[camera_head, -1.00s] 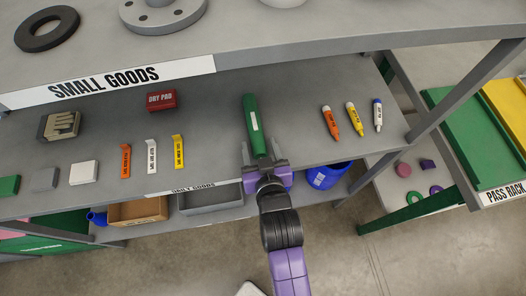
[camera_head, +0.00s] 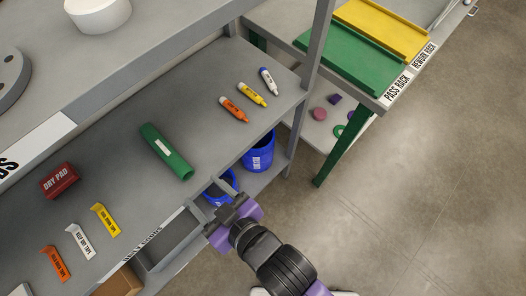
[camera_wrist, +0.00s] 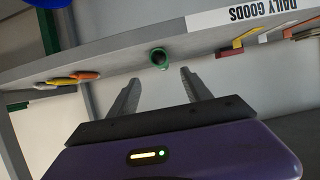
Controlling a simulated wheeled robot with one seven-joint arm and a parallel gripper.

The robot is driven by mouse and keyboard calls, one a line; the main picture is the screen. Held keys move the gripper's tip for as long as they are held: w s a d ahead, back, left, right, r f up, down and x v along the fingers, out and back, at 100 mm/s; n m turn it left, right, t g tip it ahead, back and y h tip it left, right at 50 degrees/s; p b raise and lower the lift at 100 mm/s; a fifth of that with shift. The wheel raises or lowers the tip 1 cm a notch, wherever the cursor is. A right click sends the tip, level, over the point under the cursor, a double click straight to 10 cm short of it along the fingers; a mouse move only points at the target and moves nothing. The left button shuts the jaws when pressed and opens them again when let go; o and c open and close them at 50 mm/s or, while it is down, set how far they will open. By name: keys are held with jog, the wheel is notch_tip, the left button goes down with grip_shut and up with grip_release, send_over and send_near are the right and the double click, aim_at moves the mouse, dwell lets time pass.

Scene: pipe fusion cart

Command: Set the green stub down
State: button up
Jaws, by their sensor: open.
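The green stub (camera_head: 166,152), a green tube with a white label, lies on its side on the grey middle shelf (camera_head: 200,105). In the wrist view its round dark end (camera_wrist: 159,58) faces me, beyond the fingers and apart from them. My gripper (camera_head: 213,203) is in front of the shelf's front edge, below and right of the stub in the head view. In the wrist view my gripper (camera_wrist: 155,95) has its two fingers spread with nothing between them.
Orange, yellow and white markers (camera_head: 252,94) lie right of the stub. A red dry pad box (camera_head: 60,181) and several coloured tags (camera_head: 80,240) lie left. Blue bins (camera_head: 258,152) stand below.

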jog(key=s+d+m+t+h, duration=0.3)
jog(key=d+m+h, duration=0.1)
jog(key=d, duration=1.5)
jog(key=s+d+r+m+t+h, duration=0.1)
jog(key=s+d+r+m+h, duration=0.2)
jog(key=s+d, duration=0.3)
jog(key=s+d+r+m+t+h, duration=0.1)
jog(key=s+d+r+m+h, duration=0.1)
jog(key=s+d, duration=0.4)
notch_tip(320, 180, up, 3)
jog(key=d+h, duration=0.1)
jog(key=d, duration=0.1)
jog(key=shift+d+f+m+t, duration=0.15)
jog(key=shift+d+m+t, duration=0.15)
jog(key=shift+m+t, duration=0.1)
